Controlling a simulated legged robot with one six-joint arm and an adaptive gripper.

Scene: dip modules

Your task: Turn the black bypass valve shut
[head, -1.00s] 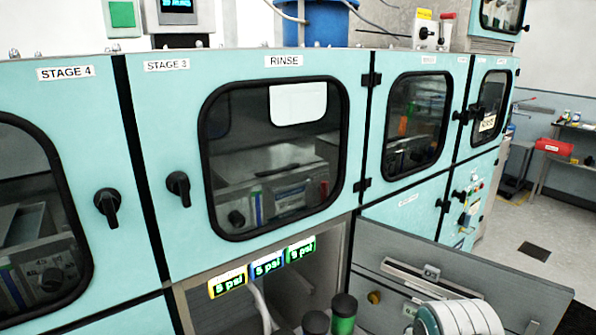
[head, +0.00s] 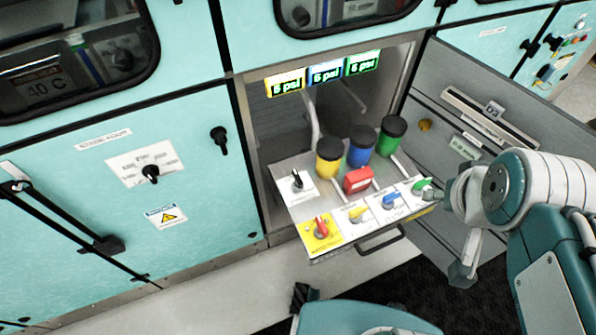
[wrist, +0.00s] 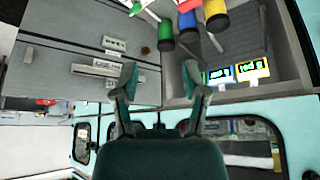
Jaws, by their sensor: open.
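A black-handled valve (head: 297,182) sits on a white label at the back left of the pulled-out panel (head: 290,214), which I take to be the bypass valve. Its handle points roughly away from me, tilted a little left; its label is too small to read. My gripper (wrist: 160,78) is open and empty in the wrist view, with both fingers apart. In the head view my arm is to the right of the panel, near the green valve (head: 422,184), well away from the black valve. The wrist view does not clearly show the black valve.
Red (head: 321,228), yellow (head: 358,213) and blue (head: 391,200) valves line the panel's front. A red block (head: 357,180) and yellow, blue (head: 362,146) and green canisters stand behind. Gauges (head: 325,72) hang above. An open grey door (head: 470,120) bounds the right side.

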